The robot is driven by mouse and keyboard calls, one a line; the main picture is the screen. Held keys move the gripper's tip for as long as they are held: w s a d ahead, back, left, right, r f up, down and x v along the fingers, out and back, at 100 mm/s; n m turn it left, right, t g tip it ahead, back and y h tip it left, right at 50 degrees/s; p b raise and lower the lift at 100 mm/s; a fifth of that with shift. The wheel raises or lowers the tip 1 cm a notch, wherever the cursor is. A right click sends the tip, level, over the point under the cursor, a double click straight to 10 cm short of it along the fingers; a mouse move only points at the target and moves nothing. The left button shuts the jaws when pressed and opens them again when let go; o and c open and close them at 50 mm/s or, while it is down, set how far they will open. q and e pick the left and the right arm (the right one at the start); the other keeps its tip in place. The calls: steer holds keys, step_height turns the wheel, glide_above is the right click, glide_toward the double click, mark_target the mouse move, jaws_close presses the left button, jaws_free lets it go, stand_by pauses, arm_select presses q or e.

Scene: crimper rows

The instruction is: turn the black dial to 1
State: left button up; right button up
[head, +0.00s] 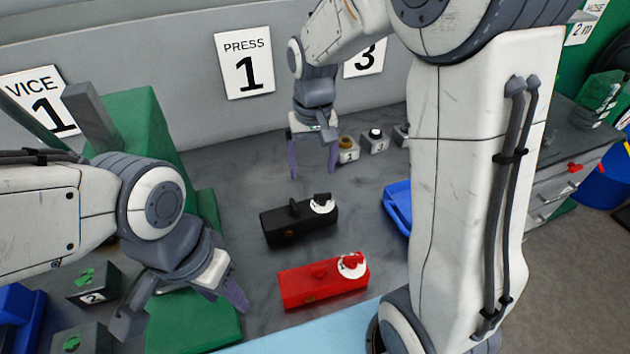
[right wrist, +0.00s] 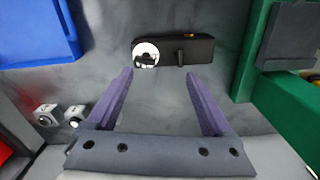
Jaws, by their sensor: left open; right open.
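A black box-shaped unit (head: 290,224) lies on the grey bench in the head view. A round white dial face with a black knob (head: 322,203) is on its right end. In the right wrist view the unit (right wrist: 188,52) lies just beyond my fingertips, with the dial (right wrist: 146,54) at its left end. The numbers on the dial are too small to read. My right gripper (head: 313,174) is open and empty, behind the black unit and apart from it; its fingers also show in the right wrist view (right wrist: 158,75). My left gripper (head: 183,310) is open and empty over a green block.
A red unit (head: 320,284) with a similar dial lies in front of the black one. Small blocks with knobs (head: 375,141) stand near the back wall. A blue tray (head: 397,208) is to the right, and a green structure (head: 138,122) to the left.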

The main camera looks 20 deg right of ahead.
mark_target(323, 194)
steer(key=shift+m, duration=0.6)
steer(key=d+f, duration=0.1)
steer(key=f, duration=0.2)
steer(key=w+d+f+p, duration=0.1)
steer(key=f, duration=0.3)
steer(key=w+d+f, duration=0.1)
steer(key=f, duration=0.3)
steer(key=shift+d+f, duration=0.1)
steer(key=shift+f, duration=0.1)
jaws_close()
steer(key=shift+n+p, duration=0.3)
steer(key=shift+n, duration=0.3)
jaws_free()
